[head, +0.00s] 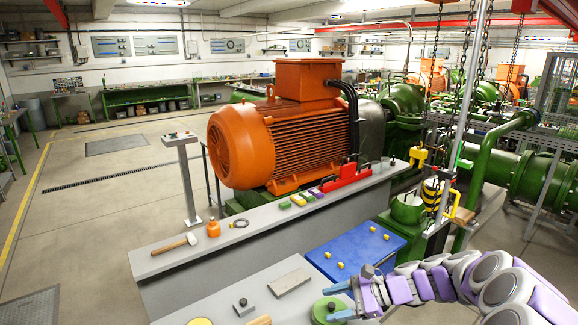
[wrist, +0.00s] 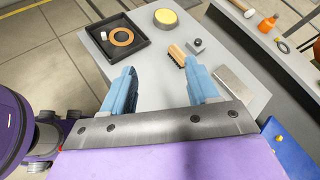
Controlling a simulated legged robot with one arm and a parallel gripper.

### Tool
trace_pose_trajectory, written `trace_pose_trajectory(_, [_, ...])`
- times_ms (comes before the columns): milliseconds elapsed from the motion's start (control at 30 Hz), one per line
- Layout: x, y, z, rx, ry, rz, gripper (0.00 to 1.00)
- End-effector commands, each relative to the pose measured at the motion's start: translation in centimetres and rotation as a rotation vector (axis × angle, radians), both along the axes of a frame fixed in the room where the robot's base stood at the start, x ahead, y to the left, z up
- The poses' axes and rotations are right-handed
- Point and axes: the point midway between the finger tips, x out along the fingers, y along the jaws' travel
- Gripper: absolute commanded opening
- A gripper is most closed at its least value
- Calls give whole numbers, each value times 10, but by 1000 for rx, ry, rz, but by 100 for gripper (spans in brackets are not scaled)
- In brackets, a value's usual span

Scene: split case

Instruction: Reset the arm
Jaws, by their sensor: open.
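My gripper (head: 340,301) is at the bottom right of the head view, reaching left over the grey bench. Its two light blue fingers stand apart, and the wrist view shows clear space between them (wrist: 160,85). Nothing is held there. A round green piece (head: 326,311) is beside the fingertips in the head view; I cannot tell whether they touch it. It does not show in the wrist view. My arm is extended, with purple and grey links running off to the right.
The grey bench (wrist: 150,62) carries a black tray (wrist: 100,50) with a copper-coloured ring, a yellow-topped disc (wrist: 166,17), a brush (wrist: 177,56) and a grey block (head: 289,282). A blue board (head: 345,250) lies nearby. An orange motor (head: 280,135) stands behind; chains hang at right.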

Motion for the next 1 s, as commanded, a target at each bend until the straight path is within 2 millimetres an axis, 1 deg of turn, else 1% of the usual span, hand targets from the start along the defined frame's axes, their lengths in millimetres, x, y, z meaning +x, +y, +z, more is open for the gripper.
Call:
trace_pose_trajectory(33, [-16, 16, 14, -30, -38, 70, 60])
trace_pose_trajectory(100, [-38, 32, 27, -75, -85, 161, 60])
trace_pose_trajectory(167, [-57, 44, 37, -115, -127, 237, 60])
trace_pose_trajectory(200, [-71, 52, 41, -144, -151, 289, 60])
trace_pose_trajectory(267, [-92, 60, 49, -187, -190, 364, 60])
trace_pose_trajectory(333, [-116, 68, 55, -240, -233, 450, 60])
trace_pose_trajectory(400, [-141, 73, 59, -292, -270, 532, 60])
trace_pose_trajectory(467, [-161, 74, 62, -340, -302, 602, 60])
trace_pose_trajectory(500, [-175, 75, 63, -371, -321, 648, 60])
trace_pose_trajectory(567, [-195, 73, 63, -420, -349, 716, 60])
trace_pose_trajectory(733, [-250, 60, 63, -558, -414, 893, 60])
trace_pose_trajectory(867, [-289, 42, 60, -661, -444, 1020, 60])
trace_pose_trajectory(1000, [-327, 18, 56, -769, -463, 1139, 60])
